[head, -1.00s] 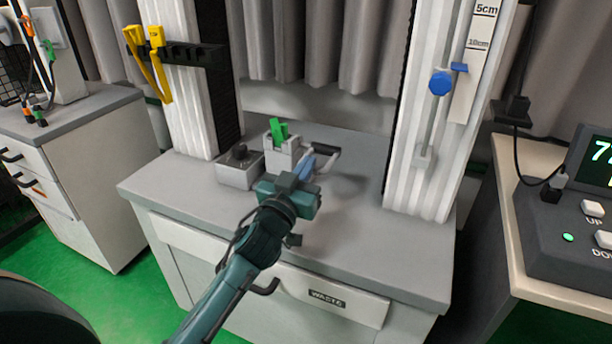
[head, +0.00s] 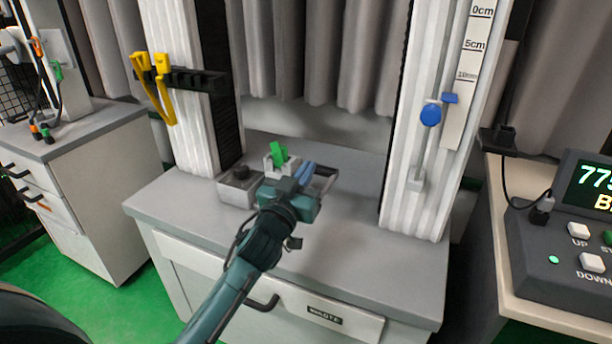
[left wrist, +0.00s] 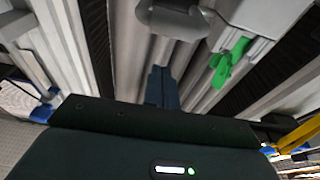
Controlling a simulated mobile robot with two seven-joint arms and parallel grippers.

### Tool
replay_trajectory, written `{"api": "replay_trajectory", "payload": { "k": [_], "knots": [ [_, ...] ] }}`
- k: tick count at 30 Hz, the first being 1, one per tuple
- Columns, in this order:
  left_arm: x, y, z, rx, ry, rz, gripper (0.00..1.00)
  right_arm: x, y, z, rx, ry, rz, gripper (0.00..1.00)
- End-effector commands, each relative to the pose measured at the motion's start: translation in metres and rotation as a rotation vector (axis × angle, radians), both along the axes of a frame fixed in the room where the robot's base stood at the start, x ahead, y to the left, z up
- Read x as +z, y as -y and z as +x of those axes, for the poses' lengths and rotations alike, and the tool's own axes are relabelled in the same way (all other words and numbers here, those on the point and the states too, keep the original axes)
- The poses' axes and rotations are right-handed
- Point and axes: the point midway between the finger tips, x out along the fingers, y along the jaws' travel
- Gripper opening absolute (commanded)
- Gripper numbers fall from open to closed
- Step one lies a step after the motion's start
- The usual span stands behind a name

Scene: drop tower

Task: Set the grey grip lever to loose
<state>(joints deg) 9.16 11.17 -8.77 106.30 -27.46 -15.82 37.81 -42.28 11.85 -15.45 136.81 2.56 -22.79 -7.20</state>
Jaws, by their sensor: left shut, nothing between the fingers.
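The grey grip lever (head: 327,181) is at the right side of the small fixture on the bench between the two white columns. My left gripper (head: 306,172) is in front of it and hides part of it. In the left wrist view the lever's grey crossbar (left wrist: 175,20) lies just beyond the shut blue fingers (left wrist: 160,86). I cannot tell whether they touch it. Nothing shows between the fingers. A green clip (head: 278,155) stands on the fixture, left of the fingers; it also shows in the left wrist view (left wrist: 230,62). My right gripper is not in view.
A grey box with a dark knob (head: 239,180) sits left of the fixture. White columns (head: 425,130) stand on both sides. Yellow clamps (head: 158,85) hang on the left column. A control console (head: 570,235) is at the right. The bench front (head: 350,255) is clear.

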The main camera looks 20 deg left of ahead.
Motion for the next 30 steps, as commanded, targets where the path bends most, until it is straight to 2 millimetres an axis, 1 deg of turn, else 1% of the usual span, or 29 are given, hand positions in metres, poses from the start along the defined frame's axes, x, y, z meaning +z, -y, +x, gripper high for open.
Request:
{"api": "replay_trajectory", "payload": {
  "k": [1,3,9,12,15,21,30],
  "knots": [
    [-0.001,0.000,-0.010,-0.001,-0.005,-0.001,0.00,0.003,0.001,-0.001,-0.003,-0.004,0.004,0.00],
    [-0.004,0.000,-0.026,0.000,-0.004,-0.002,0.00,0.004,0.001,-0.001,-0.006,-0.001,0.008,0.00],
    [-0.010,-0.002,-0.066,0.000,-0.002,-0.002,0.00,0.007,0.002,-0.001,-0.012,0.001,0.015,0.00],
    [-0.012,-0.003,-0.081,0.001,-0.003,-0.001,0.00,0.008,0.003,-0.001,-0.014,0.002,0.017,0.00],
    [-0.013,-0.003,-0.091,0.000,-0.001,-0.002,0.00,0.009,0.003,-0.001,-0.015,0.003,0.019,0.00],
    [-0.014,-0.003,-0.099,0.000,0.000,0.000,0.00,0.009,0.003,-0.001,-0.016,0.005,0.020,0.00],
    [-0.014,-0.003,-0.099,0.000,0.001,0.000,0.00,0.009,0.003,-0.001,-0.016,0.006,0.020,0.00]
  ]
}}
